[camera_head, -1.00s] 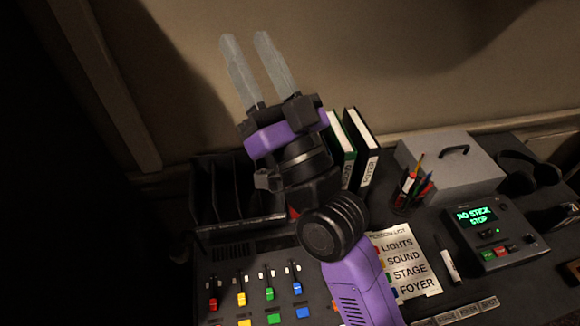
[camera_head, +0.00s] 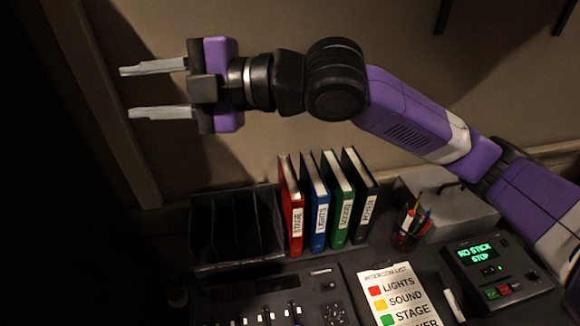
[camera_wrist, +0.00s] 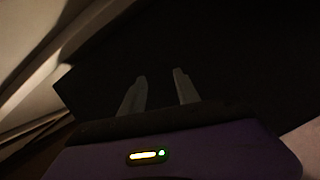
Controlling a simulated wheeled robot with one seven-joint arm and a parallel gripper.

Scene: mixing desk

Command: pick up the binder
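Several binders stand upright in a row at the back of the desk in the head view. They are a red one labelled STAGE (camera_head: 291,208), a blue one labelled LIGHTS (camera_head: 318,205), a green one labelled SOUND (camera_head: 341,203) and a black one labelled FOYER (camera_head: 364,200). My gripper (camera_head: 128,92) is raised above and to the left of them, fingers pointing left, spread apart and empty. The wrist view shows the two fingers (camera_wrist: 158,88) apart against a dark area, with no binder visible there.
A black divided rack (camera_head: 235,268) stands left of the binders. In front lie the mixing console (camera_head: 225,312) and a printed colour list (camera_head: 376,274). To the right are a pen cup (camera_head: 408,238), a grey box (camera_head: 468,212) and a device reading NO STICK STOP (camera_head: 497,283).

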